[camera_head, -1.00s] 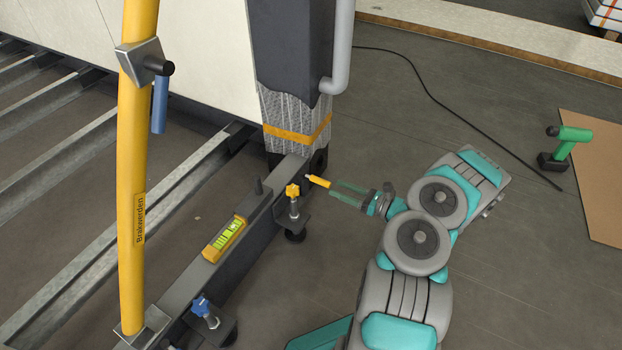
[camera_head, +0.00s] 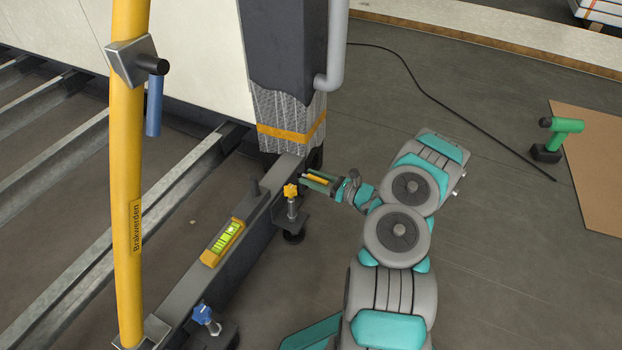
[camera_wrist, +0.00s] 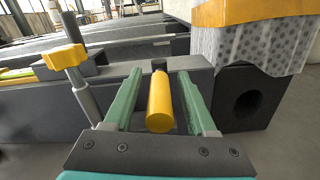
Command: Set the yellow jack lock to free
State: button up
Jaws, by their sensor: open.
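The yellow lock handle (camera_head: 318,179) is a short yellow cylinder sticking out from the side of the dark beam, beside the yellow-knobbed jack (camera_head: 291,192). In the wrist view the handle (camera_wrist: 160,103) lies lengthwise between the two green fingers of my gripper (camera_wrist: 160,73). The fingers are open, with a gap visible on each side of the handle. In the head view my gripper (camera_head: 308,177) reaches in from the right around the handle. The jack's yellow knob (camera_wrist: 64,56) stands left of the left finger. The handle's base at the beam is partly hidden.
A blue-knobbed jack (camera_head: 205,315) stands nearer on the same beam (camera_head: 198,283), which carries a yellow spirit level (camera_head: 222,243). A tall yellow post (camera_head: 128,180) rises at left. A green drill (camera_head: 562,135) stands at right. The floor between is clear except for a black cable.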

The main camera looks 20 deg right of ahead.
jog(key=shift+w, duration=0.1)
grip_shut()
dwell(0.4)
dwell(1.0)
